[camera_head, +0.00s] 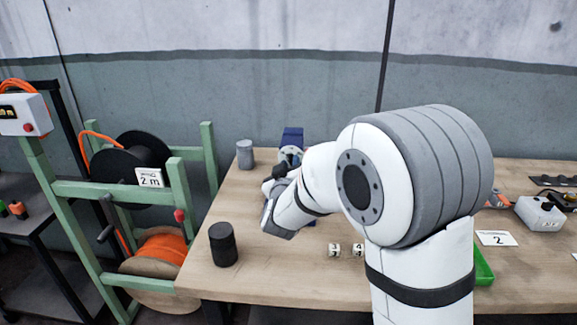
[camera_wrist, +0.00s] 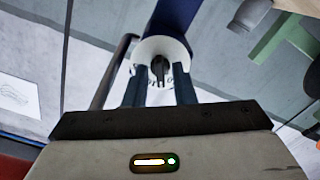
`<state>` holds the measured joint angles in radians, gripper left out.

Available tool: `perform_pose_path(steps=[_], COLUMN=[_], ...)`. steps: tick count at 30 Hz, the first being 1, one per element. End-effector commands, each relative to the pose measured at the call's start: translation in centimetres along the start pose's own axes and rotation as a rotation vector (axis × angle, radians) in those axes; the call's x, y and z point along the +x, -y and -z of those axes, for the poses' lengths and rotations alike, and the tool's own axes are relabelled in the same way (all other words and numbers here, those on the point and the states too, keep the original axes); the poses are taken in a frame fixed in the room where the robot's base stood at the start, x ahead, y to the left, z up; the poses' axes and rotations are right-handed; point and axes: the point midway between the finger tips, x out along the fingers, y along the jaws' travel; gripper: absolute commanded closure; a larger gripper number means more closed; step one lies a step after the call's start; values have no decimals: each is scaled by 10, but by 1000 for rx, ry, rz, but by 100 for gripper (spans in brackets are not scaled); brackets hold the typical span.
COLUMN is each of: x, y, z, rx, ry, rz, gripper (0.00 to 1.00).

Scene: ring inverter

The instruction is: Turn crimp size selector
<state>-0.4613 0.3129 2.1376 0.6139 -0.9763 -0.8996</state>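The crimp size selector is a black knob (camera_wrist: 159,68) on a white round dial (camera_wrist: 147,48), seen straight ahead in the wrist view. The dial sits on a dark blue tool (camera_head: 292,136), which stands at the back of the bench in the head view. My gripper (camera_wrist: 159,80) has its two dark fingers apart, and the knob shows in the gap between them. I cannot tell whether the fingertips touch the dial. In the head view my gripper (camera_head: 278,180) is close in front of the blue tool, and my arm hides part of the area.
A grey cylinder (camera_head: 244,154) stands left of the blue tool. A black cylinder (camera_head: 223,244) and two small numbered cubes (camera_head: 346,250) are nearer the front of the wooden bench (camera_head: 270,270). A green cable rack (camera_head: 120,190) stands at the left.

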Motion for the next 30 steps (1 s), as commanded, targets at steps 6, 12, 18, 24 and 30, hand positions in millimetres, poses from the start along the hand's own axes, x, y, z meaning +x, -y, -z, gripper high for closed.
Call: perform_pose_path(steps=[6,12,18,24,30], x=[0,0,-1,-1,-1], y=[0,0,2,3,4], z=[0,0,1,-1,-3], rx=[0,0,6,58,186], ry=[0,-1,-2,-3,-4], rz=[1,1,3,3,2], gripper=[95,100,100,100,100])
